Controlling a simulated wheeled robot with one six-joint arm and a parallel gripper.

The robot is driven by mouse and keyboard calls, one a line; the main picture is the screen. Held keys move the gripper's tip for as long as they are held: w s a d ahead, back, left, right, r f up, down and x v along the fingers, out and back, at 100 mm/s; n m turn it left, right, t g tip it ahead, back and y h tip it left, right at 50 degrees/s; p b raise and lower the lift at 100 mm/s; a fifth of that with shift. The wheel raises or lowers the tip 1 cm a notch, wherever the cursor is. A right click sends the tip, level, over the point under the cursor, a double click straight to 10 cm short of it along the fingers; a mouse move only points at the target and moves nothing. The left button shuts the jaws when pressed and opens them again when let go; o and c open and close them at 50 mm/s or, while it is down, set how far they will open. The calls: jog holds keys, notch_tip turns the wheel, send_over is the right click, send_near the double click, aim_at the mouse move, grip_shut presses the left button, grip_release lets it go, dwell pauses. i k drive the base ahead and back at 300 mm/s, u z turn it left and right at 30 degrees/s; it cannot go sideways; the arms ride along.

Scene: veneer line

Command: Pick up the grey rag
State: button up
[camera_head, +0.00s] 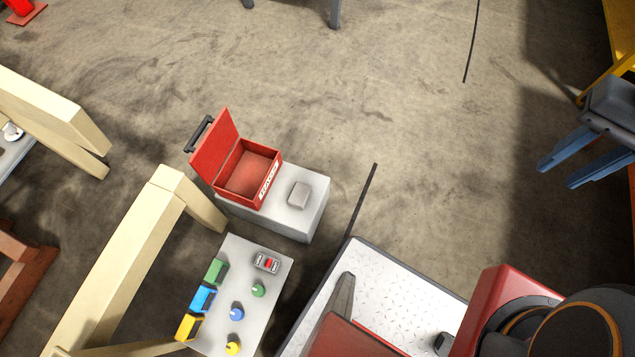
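A small grey folded block (299,195), which looks like the grey rag, lies on the white top of a low stand (310,221), just right of an open red toolbox (248,172). Nothing covers it. My gripper (558,176) is at the right edge, with two blue-grey fingers pointing down and left. The fingers are apart with nothing between them. It is far to the right of the rag, and its rear is cut off by the picture edge.
A light table (262,315) in front holds green, blue and yellow blocks, matching knobs and a small grey device with red (266,262). Cream beams (125,260) stand at left. A dark thin strip (361,212) lies right of the stand. The floor (430,150) between stand and gripper is mostly clear.

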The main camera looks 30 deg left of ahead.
aim_at(300, 193)
jog(key=k, duration=0.9)
jog(key=u, duration=0.55)
jog(key=i, duration=0.5)
jog(key=z, duration=0.05)
